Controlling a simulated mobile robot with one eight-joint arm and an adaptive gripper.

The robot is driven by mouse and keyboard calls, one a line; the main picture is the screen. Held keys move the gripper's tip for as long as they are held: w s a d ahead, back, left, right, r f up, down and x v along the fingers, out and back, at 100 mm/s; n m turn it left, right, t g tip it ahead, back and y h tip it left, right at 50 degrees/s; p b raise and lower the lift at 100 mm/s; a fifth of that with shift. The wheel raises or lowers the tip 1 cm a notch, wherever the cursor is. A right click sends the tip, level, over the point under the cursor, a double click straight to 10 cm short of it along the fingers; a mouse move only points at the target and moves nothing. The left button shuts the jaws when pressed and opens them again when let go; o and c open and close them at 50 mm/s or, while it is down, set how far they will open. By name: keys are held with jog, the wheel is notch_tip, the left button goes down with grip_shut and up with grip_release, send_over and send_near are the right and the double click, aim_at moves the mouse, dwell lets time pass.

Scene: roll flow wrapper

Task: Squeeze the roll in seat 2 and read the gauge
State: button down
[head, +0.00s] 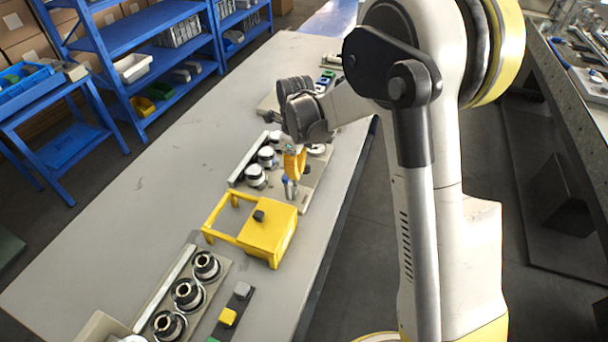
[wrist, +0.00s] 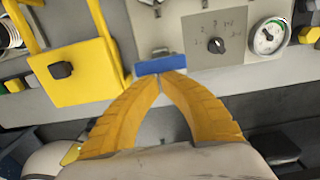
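My gripper (head: 294,163) is over the panel side of the far machine on the bench. In the wrist view its two yellow fingers (wrist: 159,78) come together at the tips. The tips overlap the lower edge of a blue bar (wrist: 160,65); I cannot tell if they touch it. No roll is between them. Rolls with white sides and dark tops (head: 255,176) stand in a row left of my gripper. A round white gauge (wrist: 268,38) has a needle, its reading too small to tell. A black selector knob (wrist: 216,45) sits left of the gauge among several marks. Seat 2 cannot be picked out.
A yellow framed box (head: 268,232) stands nearer on the bench; it also shows in the wrist view (wrist: 80,82). A nearer holder carries three dark rolls (head: 187,292). The bench (head: 110,235) is clear on its left. Blue shelves (head: 130,35) stand beyond.

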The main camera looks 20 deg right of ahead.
jog(key=shift+w+a, duration=0.9)
jog(key=shift+a, duration=0.3)
